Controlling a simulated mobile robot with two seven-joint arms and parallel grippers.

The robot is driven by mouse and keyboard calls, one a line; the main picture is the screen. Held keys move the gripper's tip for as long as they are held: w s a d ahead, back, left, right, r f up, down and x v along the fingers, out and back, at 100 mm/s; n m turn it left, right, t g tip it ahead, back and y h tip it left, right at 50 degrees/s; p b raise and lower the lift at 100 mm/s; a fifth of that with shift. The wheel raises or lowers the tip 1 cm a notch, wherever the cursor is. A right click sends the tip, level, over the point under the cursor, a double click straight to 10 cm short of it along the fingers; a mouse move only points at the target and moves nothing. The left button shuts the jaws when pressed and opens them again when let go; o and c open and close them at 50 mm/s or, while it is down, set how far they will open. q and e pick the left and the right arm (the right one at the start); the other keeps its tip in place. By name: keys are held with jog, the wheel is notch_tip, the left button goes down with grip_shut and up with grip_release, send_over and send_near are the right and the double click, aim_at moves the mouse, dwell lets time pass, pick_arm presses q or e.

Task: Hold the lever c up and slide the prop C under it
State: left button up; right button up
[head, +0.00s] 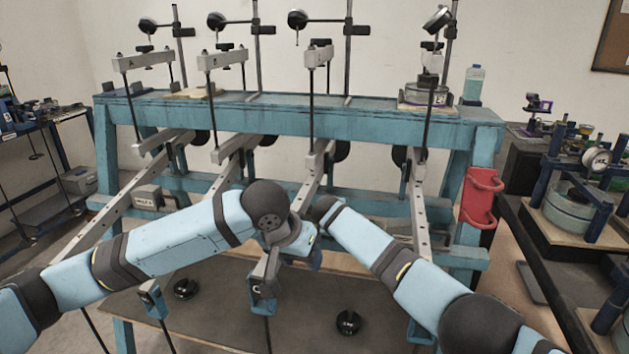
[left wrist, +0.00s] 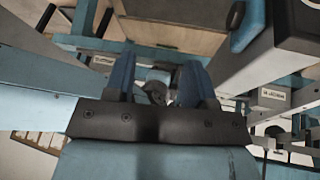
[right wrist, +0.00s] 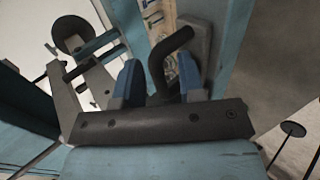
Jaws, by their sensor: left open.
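Lever c (head: 309,187) is the third grey sloping bar from the left in the head view. Its middle is hidden behind my grippers. A blue piece with a letter C (head: 262,291), which looks like prop C, is below the front end of this bar. My left gripper (head: 297,242) is at the bar's front part; in the left wrist view its blue fingers (left wrist: 157,80) are apart, with a round grey part beyond them. My right gripper (right wrist: 162,82) is mostly hidden in the head view. In the right wrist view a dark bent rod (right wrist: 167,62) shows between its fingers; whether they grip it is unclear.
The blue bench frame (head: 270,115) carries several similar levers. A lever (head: 225,180) is to the left and another (head: 419,205) to the right. Black round weights (head: 348,322) lie on the low board. A red holder (head: 481,195) hangs at the right leg.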

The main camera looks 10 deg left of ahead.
pick_arm(q)
jog(key=a+r+y, duration=0.1)
jog(key=a+r, duration=0.1)
jog(key=w+a+r+n, duration=0.1)
jog(key=a+r, duration=0.1)
jog(key=a+r+y, duration=0.1)
jog(key=r, duration=0.2)
jog(key=shift+w+a+n+y, duration=0.3)
jog(key=shift+a+n, duration=0.1)
jog(key=shift+a+r, duration=0.3)
jog(key=shift+a, duration=0.1)
jog(key=x, duration=0.9)
jog(key=shift+f, duration=0.45)
grip_shut()
jog(key=shift+r, duration=0.1)
